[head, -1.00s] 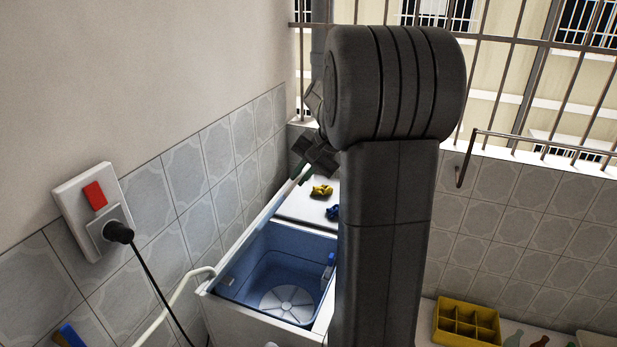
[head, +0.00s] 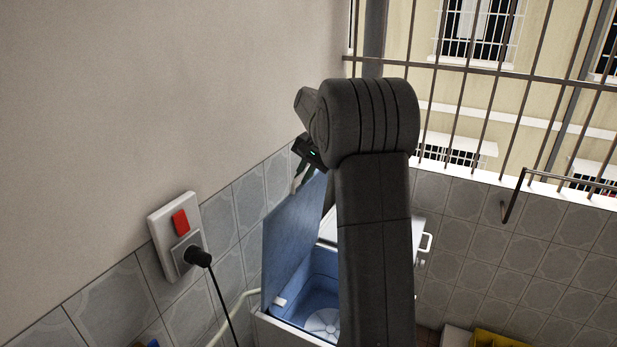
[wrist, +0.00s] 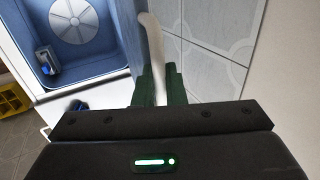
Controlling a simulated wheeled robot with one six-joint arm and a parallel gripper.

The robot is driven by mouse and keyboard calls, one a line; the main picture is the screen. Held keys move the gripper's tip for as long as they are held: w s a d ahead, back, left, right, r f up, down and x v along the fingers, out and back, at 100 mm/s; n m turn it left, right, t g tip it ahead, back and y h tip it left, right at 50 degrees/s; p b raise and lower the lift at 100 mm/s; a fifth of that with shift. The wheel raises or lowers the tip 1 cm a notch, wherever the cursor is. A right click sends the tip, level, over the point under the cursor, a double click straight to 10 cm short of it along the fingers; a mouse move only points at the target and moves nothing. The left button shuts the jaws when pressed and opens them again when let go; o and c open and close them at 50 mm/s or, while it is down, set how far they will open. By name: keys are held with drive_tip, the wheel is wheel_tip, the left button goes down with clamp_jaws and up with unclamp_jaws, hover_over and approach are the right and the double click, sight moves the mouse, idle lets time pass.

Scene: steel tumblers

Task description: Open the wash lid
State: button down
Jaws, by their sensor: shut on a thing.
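The wash lid (head: 287,238) is raised steeply above the blue wash tub (head: 318,290), its blue inner face showing in the head view. My gripper (head: 302,180) is at the lid's upper edge. In the wrist view, my green fingers (wrist: 158,88) are shut on the pale lid edge (wrist: 154,50). The open tub, with its ribbed round disc (wrist: 75,20), lies to the left there. My arm hides part of the washer in the head view.
The tiled wall is close beside the lid. A socket with a red switch (head: 180,223) and a plug (head: 196,256) with a black cable is at left. Yellow crates (head: 497,339) stand low at right. A barred window is behind.

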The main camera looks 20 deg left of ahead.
drive_tip(key=shift+a, duration=0.2)
drive_tip(key=c, duration=1.6)
unclamp_jaws()
drive_tip(key=b+v, duration=0.1)
drive_tip(key=v, duration=1.2)
drive_tip(key=shift+d+r+b, duration=0.15)
drive_tip(key=shift+r+b, duration=0.2)
drive_tip(key=shift+b, duration=0.05)
